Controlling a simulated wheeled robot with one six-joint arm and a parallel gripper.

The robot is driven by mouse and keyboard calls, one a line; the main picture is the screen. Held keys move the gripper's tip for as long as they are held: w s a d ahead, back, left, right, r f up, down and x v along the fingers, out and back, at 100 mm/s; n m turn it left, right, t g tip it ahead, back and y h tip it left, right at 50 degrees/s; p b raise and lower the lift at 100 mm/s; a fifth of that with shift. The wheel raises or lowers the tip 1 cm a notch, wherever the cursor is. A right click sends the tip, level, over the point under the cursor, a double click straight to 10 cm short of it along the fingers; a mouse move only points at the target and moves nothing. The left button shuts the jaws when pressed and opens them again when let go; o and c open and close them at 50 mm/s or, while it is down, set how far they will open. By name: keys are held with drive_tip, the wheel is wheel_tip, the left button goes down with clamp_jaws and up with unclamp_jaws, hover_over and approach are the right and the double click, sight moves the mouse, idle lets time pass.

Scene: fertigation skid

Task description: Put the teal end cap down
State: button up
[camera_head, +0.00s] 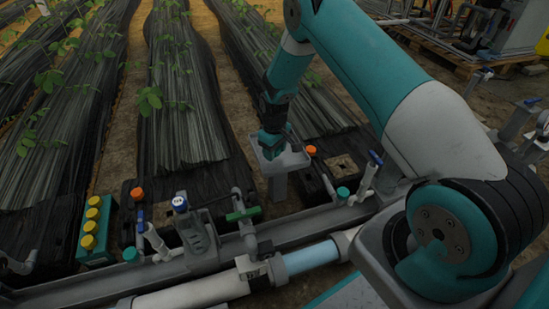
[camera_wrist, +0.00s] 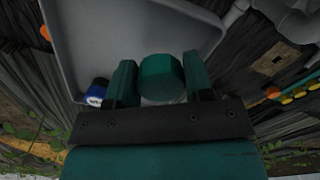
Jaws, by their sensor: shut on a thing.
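The teal end cap (camera_wrist: 161,79) is between the two fingers of my gripper (camera_wrist: 160,72) in the wrist view. My gripper is shut on it. In the head view my gripper (camera_head: 272,147) points down over a small grey tray (camera_head: 293,161) on a post; the held cap cannot be made out there. The grey tray (camera_wrist: 75,32) fills much of the wrist view behind the cap. I cannot tell whether the cap touches its floor. A blue cap with a white label (camera_wrist: 97,92) shows beside the left finger, at the tray.
A grey rail with white pipe (camera_head: 205,291) crosses the front. Orange caps (camera_head: 137,193), other teal caps (camera_head: 343,192), a blue-topped fitting (camera_head: 181,203) and a green-handled valve (camera_head: 243,214) stand along it. A block with yellow caps (camera_head: 91,229) is at left. Planted rows lie behind.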

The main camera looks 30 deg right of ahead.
sight(274, 163)
drive_tip(key=shift+f, duration=1.15)
drive_tip(key=shift+f+b, duration=0.5)
drive_tip(key=shift+f, duration=0.15)
drive_tip(key=o, duration=0.9)
